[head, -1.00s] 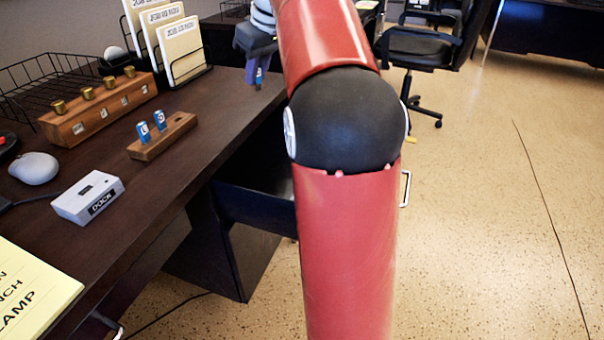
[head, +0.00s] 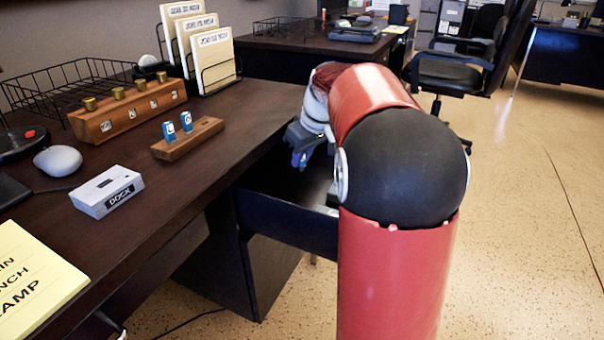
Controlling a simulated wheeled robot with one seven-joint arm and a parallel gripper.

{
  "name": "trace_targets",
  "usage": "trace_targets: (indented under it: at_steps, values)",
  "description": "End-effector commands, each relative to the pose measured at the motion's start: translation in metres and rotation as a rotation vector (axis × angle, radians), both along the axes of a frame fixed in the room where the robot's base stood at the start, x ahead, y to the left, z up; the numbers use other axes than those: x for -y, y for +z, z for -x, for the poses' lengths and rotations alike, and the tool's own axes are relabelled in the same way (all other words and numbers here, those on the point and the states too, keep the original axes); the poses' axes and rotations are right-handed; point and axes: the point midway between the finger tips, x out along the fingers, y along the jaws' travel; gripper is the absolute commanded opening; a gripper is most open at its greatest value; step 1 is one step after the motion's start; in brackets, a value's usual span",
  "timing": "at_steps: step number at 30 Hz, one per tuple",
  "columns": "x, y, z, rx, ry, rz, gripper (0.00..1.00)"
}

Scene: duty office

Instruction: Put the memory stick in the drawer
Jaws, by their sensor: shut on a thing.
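My gripper (head: 301,160) is partly seen past my own red arm, shut on a small blue memory stick (head: 303,164). Only a bit of the stick shows below the fingers. The drawer (head: 285,218) under the desk is pulled open, and its dark inside shows behind its side wall. My gripper and the stick are over the drawer opening. I cannot tell how far above the drawer floor the stick is. The right part of the drawer is hidden by my arm.
On the desk, a wooden holder (head: 188,143) carries two blue sticks. A grey dock (head: 107,191), mouse (head: 57,161), wooden block with brass knobs (head: 128,112) and file rack (head: 216,78) stand nearby. A black office chair (head: 455,70) is behind right.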

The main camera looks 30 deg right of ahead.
Motion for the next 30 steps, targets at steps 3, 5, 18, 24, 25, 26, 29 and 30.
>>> trace_targets:
  at_steps: [3,5,18,24,25,26,29,30]
  values:
    - [0.000,-0.012,0.000,-0.002,-0.001,-0.001,0.00]
    - [0.000,-0.021,0.001,-0.004,-0.001,-0.002,0.00]
    - [0.000,-0.043,0.000,0.000,-0.001,0.000,0.00]
    - [0.000,-0.046,0.000,0.000,-0.001,0.000,0.24]
    - [0.000,-0.046,0.000,0.000,-0.001,0.000,0.28]
    - [0.000,-0.046,0.000,0.000,-0.001,0.000,0.32]
    - [0.000,-0.046,0.000,0.000,-0.001,0.000,0.37]
    - [0.000,-0.046,0.000,0.000,-0.001,0.000,0.37]
